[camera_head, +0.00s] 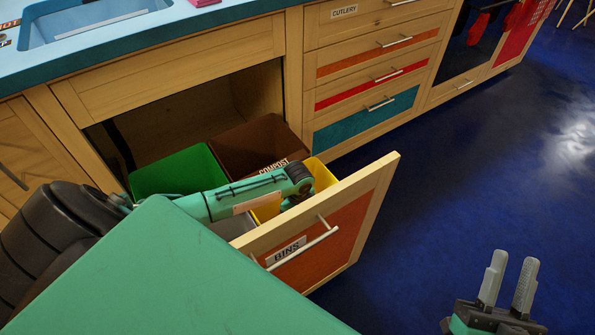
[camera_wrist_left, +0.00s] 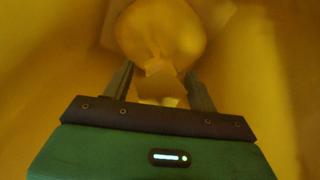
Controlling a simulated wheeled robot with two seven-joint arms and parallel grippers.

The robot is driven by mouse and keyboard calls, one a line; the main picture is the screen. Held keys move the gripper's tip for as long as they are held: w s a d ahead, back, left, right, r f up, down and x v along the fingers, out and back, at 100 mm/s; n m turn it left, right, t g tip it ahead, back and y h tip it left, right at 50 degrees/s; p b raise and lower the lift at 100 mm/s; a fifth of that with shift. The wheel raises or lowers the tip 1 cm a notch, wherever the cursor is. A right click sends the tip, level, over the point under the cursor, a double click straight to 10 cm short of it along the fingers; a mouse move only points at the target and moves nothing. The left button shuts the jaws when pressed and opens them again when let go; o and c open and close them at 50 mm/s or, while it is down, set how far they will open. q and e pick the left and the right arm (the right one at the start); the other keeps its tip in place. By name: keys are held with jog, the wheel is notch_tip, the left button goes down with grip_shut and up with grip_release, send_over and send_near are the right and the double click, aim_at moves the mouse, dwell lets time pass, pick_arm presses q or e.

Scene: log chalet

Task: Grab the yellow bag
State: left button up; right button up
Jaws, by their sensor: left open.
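In the left wrist view, a yellow bag (camera_wrist_left: 160,30) with a rounded body lies inside a yellow bin (camera_wrist_left: 50,70). A paler, narrower piece, which looks like its gathered neck, extends toward my left gripper (camera_wrist_left: 159,75). The left gripper is open, with a finger on each side of this piece; I cannot tell whether they touch it. In the head view, my left arm reaches down into the yellow bin (camera_head: 323,174), and its gripper and the bag are hidden there. My right gripper (camera_head: 514,262) is open and empty above the floor at lower right.
The bins drawer (camera_head: 335,232) is pulled out. It also holds a green bin (camera_head: 175,172) and a brown compost bin (camera_head: 255,143). A counter with a sink (camera_head: 95,22) is behind, and shut drawers (camera_head: 368,120) stand alongside. The blue floor (camera_head: 460,170) at right is clear.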

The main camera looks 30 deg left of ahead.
pick_arm(q)
jog(key=shift+f, duration=0.1)
jog(key=shift+c, duration=0.2)
grip_shut()
dwell(0.4)
